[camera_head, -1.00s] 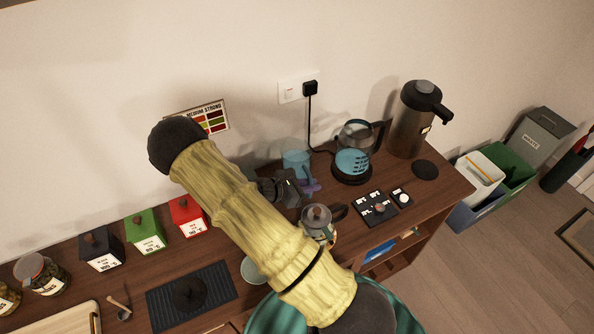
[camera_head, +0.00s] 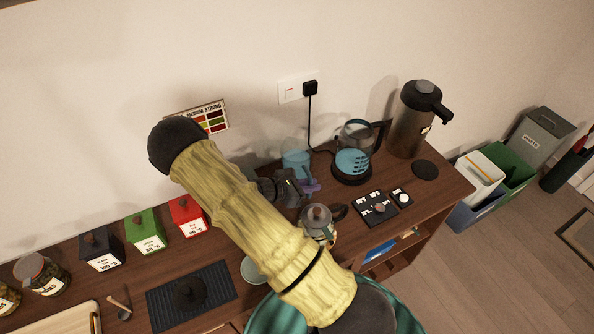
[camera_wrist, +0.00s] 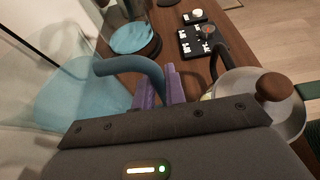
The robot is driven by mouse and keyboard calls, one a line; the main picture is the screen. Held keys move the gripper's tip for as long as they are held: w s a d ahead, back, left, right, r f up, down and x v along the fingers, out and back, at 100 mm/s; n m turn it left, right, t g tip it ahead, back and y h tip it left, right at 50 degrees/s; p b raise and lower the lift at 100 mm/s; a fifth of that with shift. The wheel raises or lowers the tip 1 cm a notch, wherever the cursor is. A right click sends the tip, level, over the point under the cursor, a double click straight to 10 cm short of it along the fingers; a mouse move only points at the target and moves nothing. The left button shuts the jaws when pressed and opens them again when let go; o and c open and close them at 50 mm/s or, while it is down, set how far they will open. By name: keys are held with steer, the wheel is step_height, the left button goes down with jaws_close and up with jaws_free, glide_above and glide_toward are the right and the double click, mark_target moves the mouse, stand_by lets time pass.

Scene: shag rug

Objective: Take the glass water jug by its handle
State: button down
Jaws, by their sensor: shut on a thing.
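The glass water jug (camera_head: 296,158) is clear with a blue tint and is near the wall at the back of the counter, left of the kettle. In the wrist view its clear body (camera_wrist: 75,85) fills the left side, and its blue handle (camera_wrist: 128,67) curves down between my purple fingers. My gripper (camera_head: 308,186) is shut on this handle; its fingertips also show in the wrist view (camera_wrist: 160,85). My arm hides part of the counter around the jug. I cannot tell whether the jug's base touches the counter.
An electric kettle with blue water (camera_head: 353,160) stands right of the jug. A black control panel (camera_head: 378,207) and a tall dark flask (camera_head: 412,122) are further right. The wall is close behind.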

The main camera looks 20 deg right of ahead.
stand_by(0.4)
steer(key=shift+r, duration=0.1)
steer(key=shift+w, duration=0.1)
steer(key=shift+r, duration=0.45)
steer(key=shift+r+b, duration=1.1)
steer(key=shift+r, duration=3.45)
